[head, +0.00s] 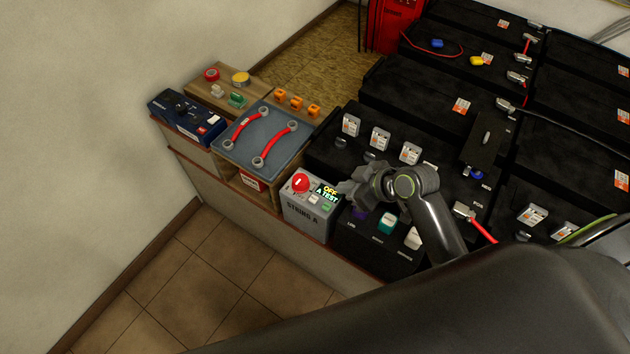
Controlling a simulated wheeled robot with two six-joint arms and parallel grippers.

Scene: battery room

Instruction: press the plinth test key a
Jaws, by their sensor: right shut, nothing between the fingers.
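A grey plinth box (305,220) marked "STRING A" stands at the counter's front edge. On its top are a red rotary knob (300,183), a small lit display (327,193) reading "OFF" and "A TEST", a white key (313,199) and a green-marked key (327,207). I cannot read which key is test key a. My right gripper (346,193) is shut and empty, its tips just right of the display. I cannot tell if it touches the plinth. The gripper hides part of the area to its right. My left gripper is not in view.
Black battery blocks (400,135) fill the right side, with cables and clamps on top. A grey mat (250,155) with two red links lies left of the plinth, beside a dark blue case (187,118). Tiled floor (190,290) is clear in front.

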